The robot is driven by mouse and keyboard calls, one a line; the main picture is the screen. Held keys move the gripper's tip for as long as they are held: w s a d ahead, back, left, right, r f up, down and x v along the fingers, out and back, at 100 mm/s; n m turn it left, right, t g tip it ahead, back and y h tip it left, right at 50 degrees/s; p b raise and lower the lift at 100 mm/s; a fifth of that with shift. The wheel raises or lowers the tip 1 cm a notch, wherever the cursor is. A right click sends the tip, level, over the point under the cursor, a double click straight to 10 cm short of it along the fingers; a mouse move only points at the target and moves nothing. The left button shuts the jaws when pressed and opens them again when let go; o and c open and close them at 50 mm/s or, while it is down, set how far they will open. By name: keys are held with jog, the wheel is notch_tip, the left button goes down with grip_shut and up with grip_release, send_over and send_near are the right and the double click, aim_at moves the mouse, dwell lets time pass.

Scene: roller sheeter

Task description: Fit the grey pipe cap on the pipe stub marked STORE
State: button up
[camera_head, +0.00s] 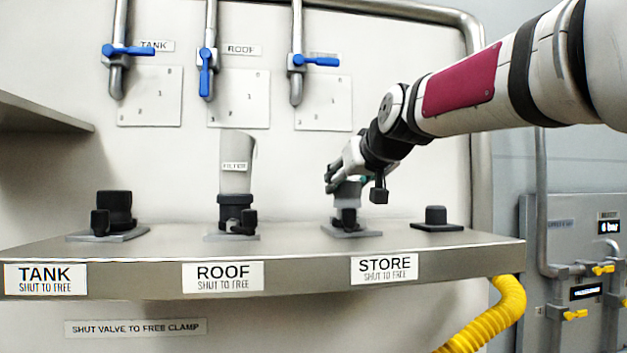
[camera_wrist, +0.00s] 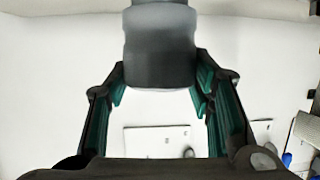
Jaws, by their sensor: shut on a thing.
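The STORE pipe stub (camera_head: 347,217) is a dark fitting on a grey plate, behind the STORE label (camera_head: 384,266) on the shelf's front edge. My gripper (camera_head: 338,183) is just above it, reaching in from the right. It is shut on the grey pipe cap (camera_head: 347,191), which shows under the fingers, directly over the stub. I cannot tell whether cap and stub touch or are fully seated. In the wrist view, the grey cylindrical cap (camera_wrist: 160,45) is between the fingertips of my gripper (camera_wrist: 160,80), and it hides what lies behind.
A FILTER cylinder (camera_head: 236,172) stands upright on the ROOF stub. The TANK stub (camera_head: 114,210) and a low black fitting (camera_head: 436,216) are on the shelf (camera_head: 300,245). The ROOF valve handle (camera_head: 206,75) is vertical; the TANK handle (camera_head: 128,51) and third handle (camera_head: 315,62) are horizontal.

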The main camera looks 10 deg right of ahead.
jog(key=shift+f, duration=0.35)
dwell(0.3)
jog(key=shift+f+b, duration=0.3)
jog(key=shift+f, duration=0.05)
jog(key=shift+f, duration=0.4)
dwell(0.4)
jog(key=o, duration=1.2)
jog(key=shift+s, duration=0.1)
jog(key=v, duration=1.1)
jog(key=shift+s+r, duration=0.15)
jog(key=shift+s, duration=0.25)
